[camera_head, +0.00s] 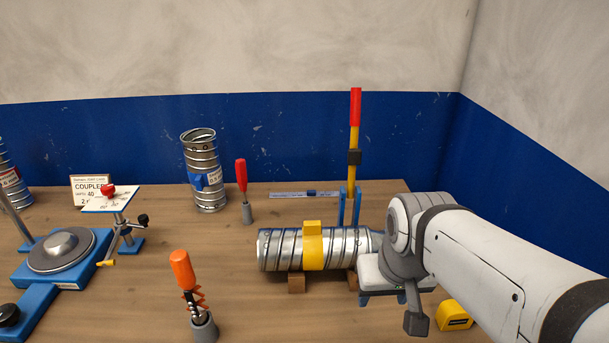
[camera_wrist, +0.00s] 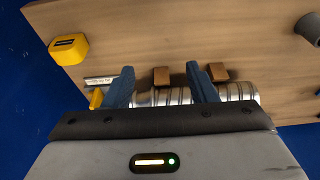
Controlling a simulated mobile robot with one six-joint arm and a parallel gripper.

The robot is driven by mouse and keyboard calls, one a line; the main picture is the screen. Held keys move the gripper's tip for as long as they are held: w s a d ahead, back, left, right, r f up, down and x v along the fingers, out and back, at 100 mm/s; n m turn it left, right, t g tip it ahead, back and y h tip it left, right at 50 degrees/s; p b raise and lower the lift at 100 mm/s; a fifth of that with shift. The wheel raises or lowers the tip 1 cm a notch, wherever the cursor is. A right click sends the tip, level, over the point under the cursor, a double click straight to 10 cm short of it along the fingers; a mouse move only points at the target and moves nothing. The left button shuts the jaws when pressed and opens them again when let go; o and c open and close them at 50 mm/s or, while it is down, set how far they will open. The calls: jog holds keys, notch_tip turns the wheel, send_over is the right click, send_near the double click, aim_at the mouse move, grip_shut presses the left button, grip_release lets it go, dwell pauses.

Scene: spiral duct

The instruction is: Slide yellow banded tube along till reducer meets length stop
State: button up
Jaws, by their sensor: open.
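The ribbed metal tube (camera_head: 341,243) with a yellow band (camera_head: 313,246) lies on its side across wooden blocks on the bench. My gripper (camera_head: 383,298) is at the tube's right part and hides its right end in the head view. In the wrist view my gripper's (camera_wrist: 160,78) two blue fingers are spread apart. The ribbed tube (camera_wrist: 166,97) shows between and beyond them; I cannot tell whether they touch it. A small yellow piece (camera_wrist: 96,98) and a silver strip (camera_wrist: 99,81) show past the left finger. I cannot clearly make out the reducer or length stop.
A red-topped yellow lever (camera_head: 354,135) on blue supports stands behind the tube. A yellow tape measure (camera_head: 454,315) lies at right. An orange-handled tool (camera_head: 184,270) and a red-handled tool (camera_head: 241,180) stand left.

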jog(key=shift+o, duration=1.1)
jog(key=w+a+r, duration=0.2)
jog(key=w, duration=0.4)
jog(key=w+a+r+g, duration=0.1)
jog(key=w+r, duration=0.1)
jog(key=w, duration=0.5)
jog(key=shift+a+p, duration=0.35)
jog(key=shift+a, duration=0.05)
jog(key=g, duration=0.2)
send_over(312, 222)
jog(key=shift+s+d+f, duration=0.2)
jog(key=shift+f, duration=0.1)
jog(key=shift+w+a+f+p, duration=0.15)
jog(key=shift+w+p, duration=0.05)
jog(key=shift+p, duration=0.1)
jog(key=shift+f, duration=0.3)
jog(key=shift+f+p, duration=0.35)
jog(key=shift+f, duration=3.15)
jog(key=shift+c, duration=0.5)
jog(key=c, duration=1.3)
